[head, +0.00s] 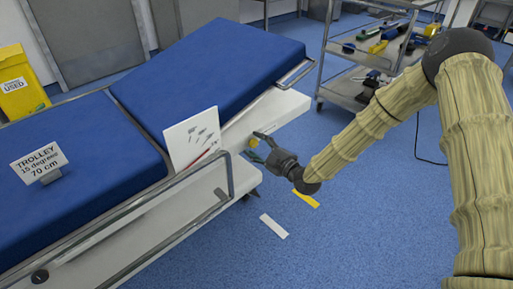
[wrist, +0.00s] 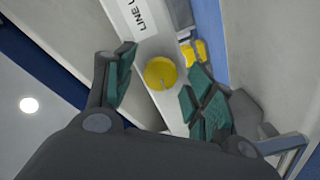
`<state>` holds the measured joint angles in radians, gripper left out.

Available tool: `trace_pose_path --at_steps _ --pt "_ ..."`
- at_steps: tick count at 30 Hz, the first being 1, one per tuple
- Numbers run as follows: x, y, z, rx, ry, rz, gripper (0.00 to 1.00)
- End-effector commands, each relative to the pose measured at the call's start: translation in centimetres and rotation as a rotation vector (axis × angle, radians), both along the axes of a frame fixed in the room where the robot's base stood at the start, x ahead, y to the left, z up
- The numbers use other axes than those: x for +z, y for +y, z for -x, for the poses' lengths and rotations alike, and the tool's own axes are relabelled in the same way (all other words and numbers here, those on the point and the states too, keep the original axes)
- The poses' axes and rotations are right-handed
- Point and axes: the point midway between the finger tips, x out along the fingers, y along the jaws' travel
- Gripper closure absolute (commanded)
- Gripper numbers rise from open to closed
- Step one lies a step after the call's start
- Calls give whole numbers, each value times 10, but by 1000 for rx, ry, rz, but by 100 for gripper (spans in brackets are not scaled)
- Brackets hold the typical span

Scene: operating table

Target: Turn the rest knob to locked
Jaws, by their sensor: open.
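The rest knob is a round yellow knob (wrist: 160,73) on the white side panel of the trolley. In the wrist view it sits between my gripper's two green-padded fingers (wrist: 158,92), which are open and apart from it. A thin dark line marks its lower part. I cannot read a locked mark.
The trolley has blue mattress sections (head: 215,62) and a metal side rail (head: 150,205). A white board with a dial (head: 192,138) stands near my gripper. A tool cart (head: 345,85) stands behind. A white strip (head: 273,226) and a yellow strip (head: 306,198) lie on the floor.

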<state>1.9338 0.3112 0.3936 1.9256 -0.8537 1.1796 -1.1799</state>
Motion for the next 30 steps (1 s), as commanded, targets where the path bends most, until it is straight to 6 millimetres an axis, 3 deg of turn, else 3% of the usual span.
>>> trace_pose_path --at_steps 9,17,30 --pt "0 1 -1 0 0 0 46" --pt "0 1 -1 0 1 -1 91" --pt "2 1 -1 0 55 -56 91"
